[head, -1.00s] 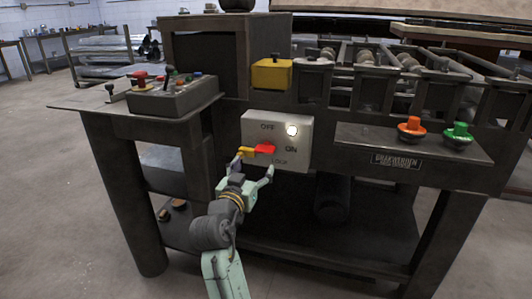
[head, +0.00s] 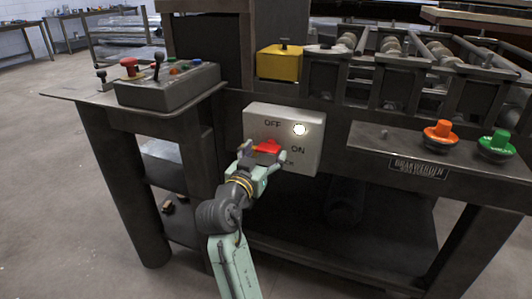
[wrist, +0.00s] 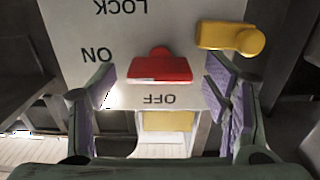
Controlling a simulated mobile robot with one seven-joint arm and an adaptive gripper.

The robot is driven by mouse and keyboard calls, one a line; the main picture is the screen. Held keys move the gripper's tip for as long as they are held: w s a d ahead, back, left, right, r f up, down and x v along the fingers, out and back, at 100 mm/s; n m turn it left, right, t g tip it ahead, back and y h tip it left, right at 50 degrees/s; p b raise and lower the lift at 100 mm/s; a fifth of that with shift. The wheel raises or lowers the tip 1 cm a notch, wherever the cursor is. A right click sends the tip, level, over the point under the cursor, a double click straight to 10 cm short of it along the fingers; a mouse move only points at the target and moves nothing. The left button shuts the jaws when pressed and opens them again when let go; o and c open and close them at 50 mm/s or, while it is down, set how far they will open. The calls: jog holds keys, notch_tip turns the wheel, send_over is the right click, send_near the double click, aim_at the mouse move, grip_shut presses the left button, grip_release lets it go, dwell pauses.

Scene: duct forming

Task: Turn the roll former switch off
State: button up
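The roll former switch is a pale grey box (head: 312,152) on the machine's front, marked OFF, ON and LOCK, with a lit white lamp (head: 300,129). Its red knob (head: 268,146) sits below OFF and left of ON; it also shows in the wrist view (wrist: 160,67), which is upside down. A yellow tab (wrist: 232,38) lies beside the knob in the wrist view; my gripper mostly hides it in the head view. My gripper (head: 263,158) is open in front of the box. In the wrist view its fingers (wrist: 160,88) stand apart on either side of the knob; I see no clear contact.
A control box (head: 168,86) with a red button and levers stands on the left shelf. A yellow block (head: 279,64) is above the switch box. Orange (head: 438,136) and green (head: 496,145) buttons are on the right ledge. Rollers run along the back right.

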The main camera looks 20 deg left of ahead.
jog(key=shift+c, duration=0.6)
jog(key=c, duration=1)
jog(key=shift+c, duration=0.2)
jog(key=shift+r+n+p, duration=0.1)
jog(key=shift+n+p, duration=0.2)
jog(key=shift+p, duration=0.05)
jog(key=n+p, duration=0.3)
jog(key=shift+r+n, duration=0.15)
jog(key=shift+n, duration=0.25)
jog(key=n+p, duration=0.3)
jog(key=n, duration=0.1)
jog(key=n+p, duration=0.5)
jog(key=n, duration=0.1)
jog(key=shift+n+p, duration=1.45)
jog(key=shift+n, duration=0.45)
